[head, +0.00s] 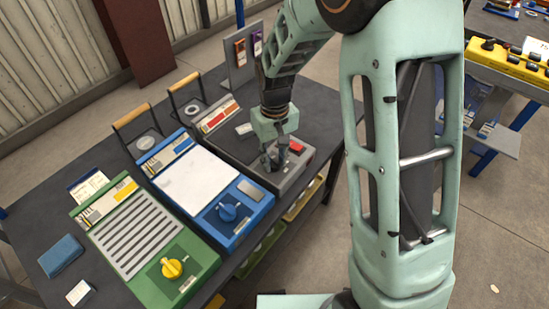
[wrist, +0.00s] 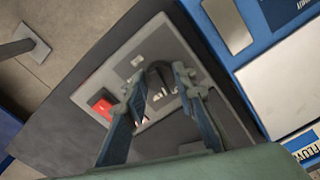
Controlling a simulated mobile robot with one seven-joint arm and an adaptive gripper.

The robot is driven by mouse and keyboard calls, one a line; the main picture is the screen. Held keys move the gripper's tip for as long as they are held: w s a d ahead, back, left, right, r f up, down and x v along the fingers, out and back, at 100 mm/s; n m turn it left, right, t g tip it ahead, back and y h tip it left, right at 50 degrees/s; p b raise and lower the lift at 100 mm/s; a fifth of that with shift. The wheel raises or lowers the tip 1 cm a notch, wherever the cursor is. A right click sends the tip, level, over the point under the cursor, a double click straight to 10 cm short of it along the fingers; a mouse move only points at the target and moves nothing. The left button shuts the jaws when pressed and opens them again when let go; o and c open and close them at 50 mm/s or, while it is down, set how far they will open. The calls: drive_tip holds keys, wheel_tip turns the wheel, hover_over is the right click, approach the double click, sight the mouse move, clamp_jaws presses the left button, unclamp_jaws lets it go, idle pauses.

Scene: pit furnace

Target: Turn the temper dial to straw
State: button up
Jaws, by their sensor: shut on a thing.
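The grey unit (head: 292,178) stands on the dark bench. Its front panel also shows in the wrist view (wrist: 122,82). A dark round dial (wrist: 160,72) with pale marks by it sits on that panel. My gripper (head: 276,158) reaches down over the panel. In the wrist view its fingers (wrist: 160,88) are closed in on either side of the dial and hold it. In the head view the fingers mostly hide the dial. The marks are too small to read, so I cannot tell which setting the dial points to.
A red switch (wrist: 101,106) sits on the panel beside the dial. A blue unit (head: 237,222) with a blue knob (head: 228,211) stands close to the left. Beyond it is a green unit (head: 186,280) with a yellow knob (head: 172,267). Looped wooden handles rise behind.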

sight(275, 160)
drive_tip(key=m, duration=0.6)
drive_tip(key=shift+p, duration=0.3)
idle(0.4)
drive_tip(key=o, duration=1.2)
drive_tip(key=shift+c, duration=0.2)
drive_tip(key=shift+r, duration=0.15)
wheel_tip(275, 160, up, 12)
